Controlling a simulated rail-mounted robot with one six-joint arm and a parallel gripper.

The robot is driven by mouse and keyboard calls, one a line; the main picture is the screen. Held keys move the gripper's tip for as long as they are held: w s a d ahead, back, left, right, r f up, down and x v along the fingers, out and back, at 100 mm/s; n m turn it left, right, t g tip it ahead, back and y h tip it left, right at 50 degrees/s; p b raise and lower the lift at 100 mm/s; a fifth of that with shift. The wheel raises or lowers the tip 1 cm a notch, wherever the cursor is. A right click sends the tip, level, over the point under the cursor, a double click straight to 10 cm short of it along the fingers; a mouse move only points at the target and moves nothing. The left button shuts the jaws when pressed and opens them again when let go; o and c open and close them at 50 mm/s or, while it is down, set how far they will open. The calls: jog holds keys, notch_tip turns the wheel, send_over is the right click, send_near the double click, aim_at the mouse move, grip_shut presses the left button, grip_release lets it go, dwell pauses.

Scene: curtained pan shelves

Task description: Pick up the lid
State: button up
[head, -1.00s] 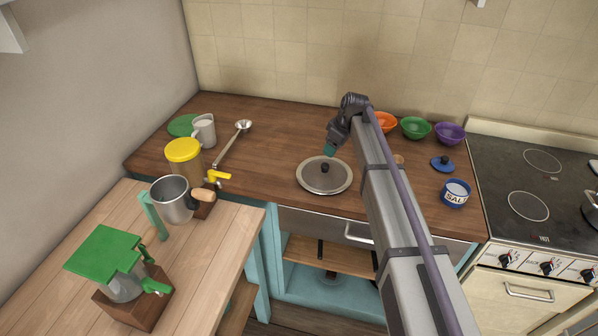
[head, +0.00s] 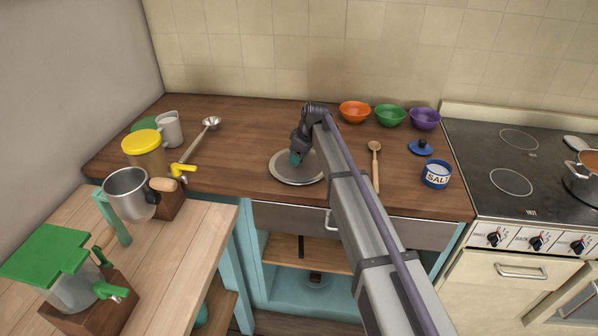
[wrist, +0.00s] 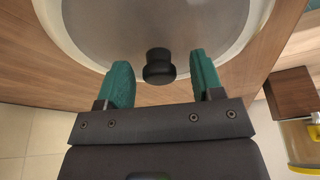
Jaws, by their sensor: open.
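The lid (head: 300,176) is a round grey disc with a pale rim, lying flat on the brown counter. In the wrist view the lid (wrist: 150,22) fills the top, and its black knob (wrist: 158,66) stands between my teal fingertips. My gripper (head: 296,158) is over the lid and hides the knob in the head view. In the wrist view my gripper (wrist: 162,76) is open, with a gap on each side of the knob. Whether the fingers touch the lid cannot be told.
A wooden spoon (head: 375,165), a salt pot (head: 436,175) and a small blue lid (head: 421,147) lie to the right. Orange (head: 354,112), green (head: 390,115) and purple (head: 425,118) bowls stand behind. A metal ladle (head: 205,135) lies left, with clear counter between.

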grip_shut()
dwell(0.5)
jog(key=shift+r, duration=0.15)
